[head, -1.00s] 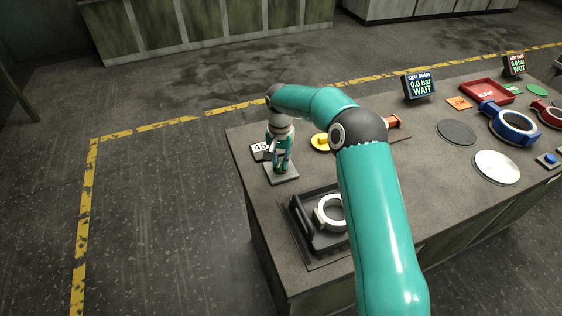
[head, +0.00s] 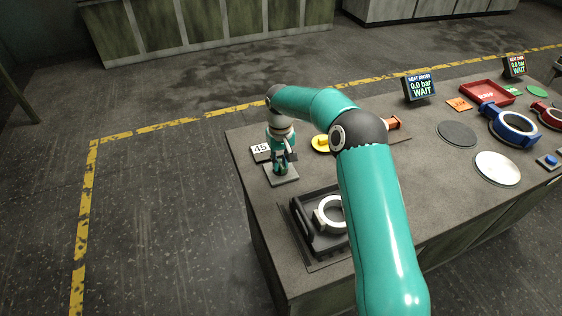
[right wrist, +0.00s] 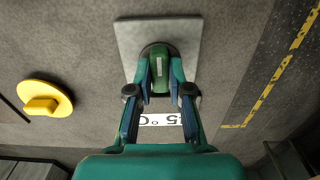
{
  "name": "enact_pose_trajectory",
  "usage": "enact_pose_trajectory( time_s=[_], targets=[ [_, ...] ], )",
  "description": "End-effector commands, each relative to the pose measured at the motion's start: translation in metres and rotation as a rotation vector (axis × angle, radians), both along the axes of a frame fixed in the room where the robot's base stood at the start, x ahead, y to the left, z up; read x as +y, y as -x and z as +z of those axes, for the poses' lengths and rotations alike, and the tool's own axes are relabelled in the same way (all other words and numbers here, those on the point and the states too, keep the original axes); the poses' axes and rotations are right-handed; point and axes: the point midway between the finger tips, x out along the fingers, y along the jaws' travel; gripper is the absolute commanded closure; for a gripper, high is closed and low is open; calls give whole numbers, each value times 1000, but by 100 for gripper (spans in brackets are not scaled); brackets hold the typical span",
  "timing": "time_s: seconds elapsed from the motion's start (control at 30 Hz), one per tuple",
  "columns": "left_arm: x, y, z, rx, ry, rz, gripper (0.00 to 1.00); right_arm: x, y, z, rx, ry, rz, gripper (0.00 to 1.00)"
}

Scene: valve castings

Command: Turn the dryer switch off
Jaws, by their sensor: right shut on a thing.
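The dryer switch is a green knob (right wrist: 160,68) on a dark round base, set on a grey square plate (right wrist: 185,32); in the head view the plate (head: 282,179) lies near the table's far left corner. My right gripper (right wrist: 160,83) is over the plate, pointing down, with its fingers closed on both sides of the knob. In the head view the right gripper (head: 281,163) largely covers the knob. My left gripper is not in view.
A yellow knobbed disc (right wrist: 44,97) lies beside the switch. A black tray (head: 306,243) with a white ring (head: 322,214) is in front. The table's left edge is close.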

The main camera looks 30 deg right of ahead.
Motion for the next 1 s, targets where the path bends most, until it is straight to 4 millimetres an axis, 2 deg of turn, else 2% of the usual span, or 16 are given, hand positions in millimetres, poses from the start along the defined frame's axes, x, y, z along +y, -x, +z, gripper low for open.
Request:
enact_pose_trajectory(
  time_s=[0.4,0.43,0.57,0.87,1.0],
  targets=[
    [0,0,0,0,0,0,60,0,-1,1,-2,1,11,100],
    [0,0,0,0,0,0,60,0,-1,1,-2,1,11,80],
    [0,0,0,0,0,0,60,0,-1,1,-2,1,11,58],
    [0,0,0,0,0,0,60,0,0,1,-1,1,9,56],
    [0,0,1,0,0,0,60,0,-1,7,-2,1,9,56]
  ],
)
